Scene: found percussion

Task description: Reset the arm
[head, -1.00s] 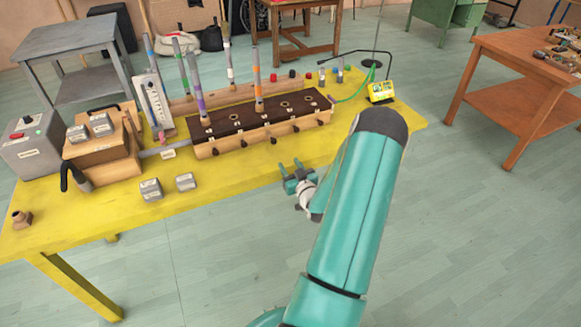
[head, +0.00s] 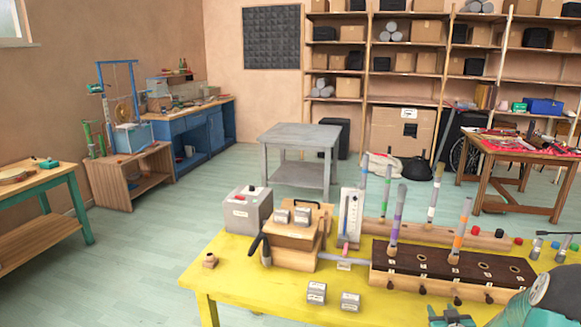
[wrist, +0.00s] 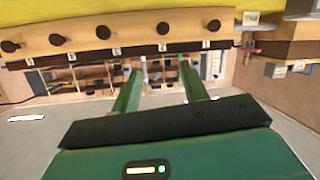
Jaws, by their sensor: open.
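My arm (head: 552,292) shows at the bottom right corner of the head view, cut off by the frame edge. My gripper (head: 452,316) is at the bottom edge, in front of the yellow table's contents. In the wrist view its two green fingers (wrist: 160,78) are apart with nothing held between them. The picture there is tilted over, with the wooden block (wrist: 130,28) and its round knobs across the top. In the head view this long block (head: 440,270) has a dark top with numbered holes and stands on the yellow table (head: 225,262).
Coloured tubes (head: 396,220) stand upright at the block. A grey box (head: 248,210), a wooden box (head: 290,240) and small grey weights (head: 350,301) are on the table's left part. A grey side table (head: 300,135) stands behind. Open floor (head: 130,240) lies to the left.

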